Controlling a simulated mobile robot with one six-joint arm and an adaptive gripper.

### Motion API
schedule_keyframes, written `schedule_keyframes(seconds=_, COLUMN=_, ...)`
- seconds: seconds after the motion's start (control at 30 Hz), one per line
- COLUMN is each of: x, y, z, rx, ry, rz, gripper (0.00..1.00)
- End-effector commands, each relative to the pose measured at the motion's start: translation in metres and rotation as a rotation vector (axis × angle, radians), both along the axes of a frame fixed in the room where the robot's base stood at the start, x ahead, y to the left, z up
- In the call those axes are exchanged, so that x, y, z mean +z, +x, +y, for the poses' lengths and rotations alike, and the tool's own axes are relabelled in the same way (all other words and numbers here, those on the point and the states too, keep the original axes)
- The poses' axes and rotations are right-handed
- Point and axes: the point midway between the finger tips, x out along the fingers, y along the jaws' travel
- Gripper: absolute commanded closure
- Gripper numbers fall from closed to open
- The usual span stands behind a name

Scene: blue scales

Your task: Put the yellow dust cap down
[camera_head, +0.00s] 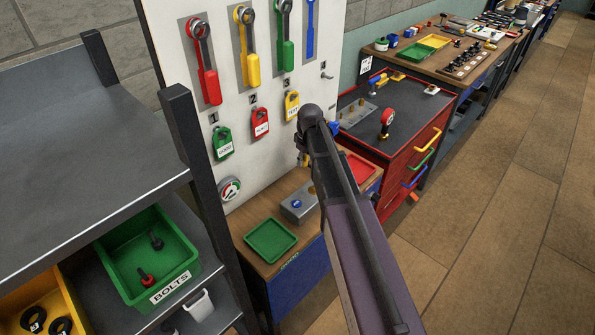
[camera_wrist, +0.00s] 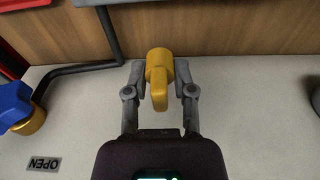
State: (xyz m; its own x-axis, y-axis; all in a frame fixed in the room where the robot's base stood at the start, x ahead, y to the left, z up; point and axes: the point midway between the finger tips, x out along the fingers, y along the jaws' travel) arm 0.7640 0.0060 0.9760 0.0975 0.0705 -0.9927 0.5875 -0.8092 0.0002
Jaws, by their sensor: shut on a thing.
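The yellow dust cap (camera_wrist: 159,66) is between the two fingers of my gripper (camera_wrist: 160,82) in the wrist view. The fingers are shut on it, one on each side. Behind it are a pale panel and a brown wooden surface; I cannot tell whether the cap touches either. In the head view my arm covers most of the area around the gripper, and the cap cannot be made out clearly there.
A blue-handled brass fitting (camera_wrist: 17,105) and a dark pipe (camera_wrist: 80,68) are left of the gripper. In the head view, a green tray (camera_head: 271,241) and a grey block (camera_head: 297,207) sit on the wooden bench. A red tray (camera_head: 362,168) is right of my arm.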

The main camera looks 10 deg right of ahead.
Motion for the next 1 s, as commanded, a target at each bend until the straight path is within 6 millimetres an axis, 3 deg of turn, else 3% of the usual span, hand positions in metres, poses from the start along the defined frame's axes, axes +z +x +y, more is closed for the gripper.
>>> schedule_keyframes(seconds=0.6, x=0.016, y=-0.136, z=-0.076, rx=-0.009, ry=-0.002, rz=-0.003, gripper=0.91)
schedule_keyframes(seconds=0.77, x=0.017, y=-0.149, z=-0.082, rx=-0.01, ry=-0.003, rz=-0.003, gripper=0.91)
schedule_keyframes(seconds=1.0, x=0.017, y=-0.149, z=-0.083, rx=-0.009, ry=-0.003, rz=-0.003, gripper=0.91)
